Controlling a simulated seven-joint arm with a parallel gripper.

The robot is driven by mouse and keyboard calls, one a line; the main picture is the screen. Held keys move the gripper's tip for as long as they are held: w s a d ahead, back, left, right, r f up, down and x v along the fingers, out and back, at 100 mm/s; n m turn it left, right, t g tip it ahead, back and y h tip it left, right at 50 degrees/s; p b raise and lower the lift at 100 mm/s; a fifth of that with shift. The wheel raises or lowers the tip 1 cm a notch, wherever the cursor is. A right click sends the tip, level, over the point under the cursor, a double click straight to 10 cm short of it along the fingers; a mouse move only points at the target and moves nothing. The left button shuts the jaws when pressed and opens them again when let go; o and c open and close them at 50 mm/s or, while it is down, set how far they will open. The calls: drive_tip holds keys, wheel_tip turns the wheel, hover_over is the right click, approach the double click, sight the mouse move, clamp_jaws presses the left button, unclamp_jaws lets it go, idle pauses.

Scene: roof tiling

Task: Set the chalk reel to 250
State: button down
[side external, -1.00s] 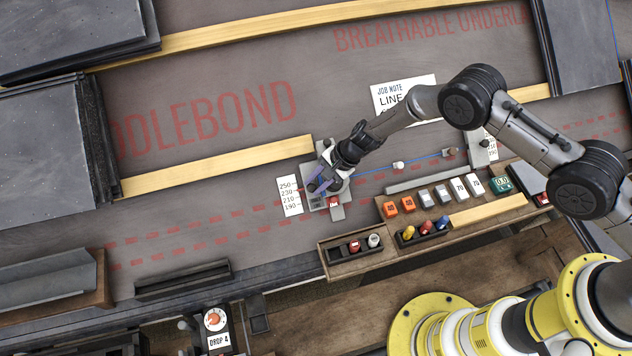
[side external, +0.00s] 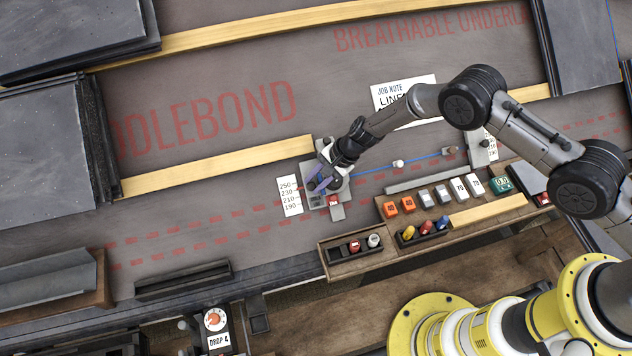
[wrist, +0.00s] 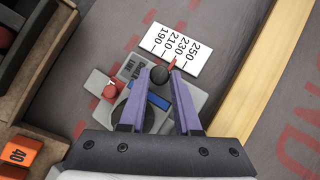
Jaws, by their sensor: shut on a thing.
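The chalk reel (side external: 314,200) is a grey unit on the dark underlay, beside a white scale card (side external: 291,196) marked 250, 230, 210 and 190. In the wrist view my gripper (wrist: 160,76) has its purple fingers closed around the reel's round black knob (wrist: 159,75). A small red pointer (wrist: 173,62) beside the knob faces the scale card (wrist: 182,47), apparently near the 230 mark; its exact reading is hard to tell. A red button (wrist: 110,89) sits on the reel's side. My fingers hide part of the reel body.
A blue line (side external: 375,168) runs from the reel to an anchor block (side external: 482,151) at the right. A wooden tray (side external: 350,262) with coloured pieces lies below. A wooden batten (side external: 220,166) ends close to the reel. A job note (side external: 403,95) lies behind my arm.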

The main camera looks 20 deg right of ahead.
drive_tip(key=shift+w+r, duration=0.75)
drive_tip(key=shift+w, duration=0.25)
drive_tip(key=c, duration=0.6)
unclamp_jaws()
drive_tip(key=shift+s+f, duration=0.1)
drive_tip(key=v, duration=1.4)
drive_tip(key=shift+s+a, duration=0.1)
drive_tip(key=shift+s, duration=0.05)
